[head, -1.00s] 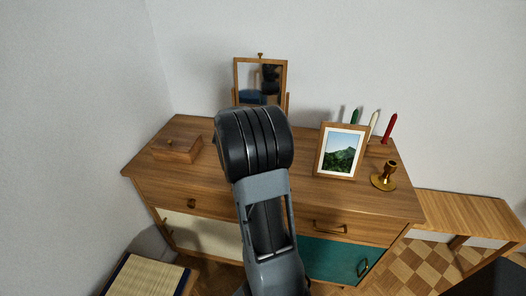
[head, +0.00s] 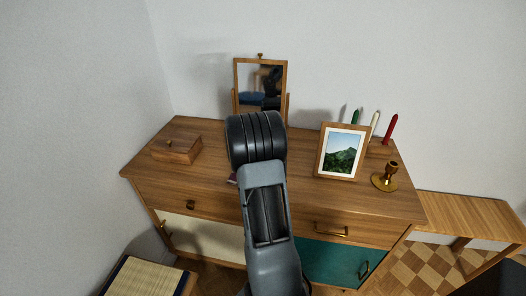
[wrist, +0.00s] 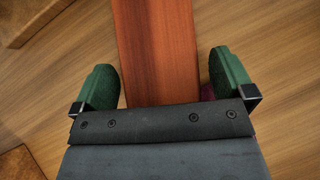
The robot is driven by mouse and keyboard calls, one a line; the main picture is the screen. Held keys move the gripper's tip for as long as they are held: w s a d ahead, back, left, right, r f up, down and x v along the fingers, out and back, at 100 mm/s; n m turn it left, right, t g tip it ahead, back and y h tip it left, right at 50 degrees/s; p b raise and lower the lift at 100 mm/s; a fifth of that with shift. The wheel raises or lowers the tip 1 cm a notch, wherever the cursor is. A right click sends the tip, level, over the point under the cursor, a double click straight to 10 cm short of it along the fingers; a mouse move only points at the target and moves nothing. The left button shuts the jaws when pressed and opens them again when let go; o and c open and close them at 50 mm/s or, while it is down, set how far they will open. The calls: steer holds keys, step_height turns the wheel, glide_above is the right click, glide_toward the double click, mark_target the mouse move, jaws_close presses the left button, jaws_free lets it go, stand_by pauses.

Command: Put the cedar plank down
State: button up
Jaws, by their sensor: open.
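The cedar plank (wrist: 158,50) is a reddish-brown board in the wrist view, running from the top edge down between the green finger pads of my gripper (wrist: 165,82). The jaws are open. The plank lies over the wood-grained top of the dresser (head: 200,183). Its near end is hidden by the gripper body. In the head view my arm hides the plank and the fingers.
A wooden box (head: 177,150) is at the left of the dresser. A mirror (head: 260,85) stands at the back. A picture frame (head: 341,152), a brass candlestick (head: 386,178) and candles (head: 390,129) are at the right.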

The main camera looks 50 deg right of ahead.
steer(key=shift+c, duration=0.5)
steer(key=c, duration=1)
steer(key=shift+r, duration=0.1)
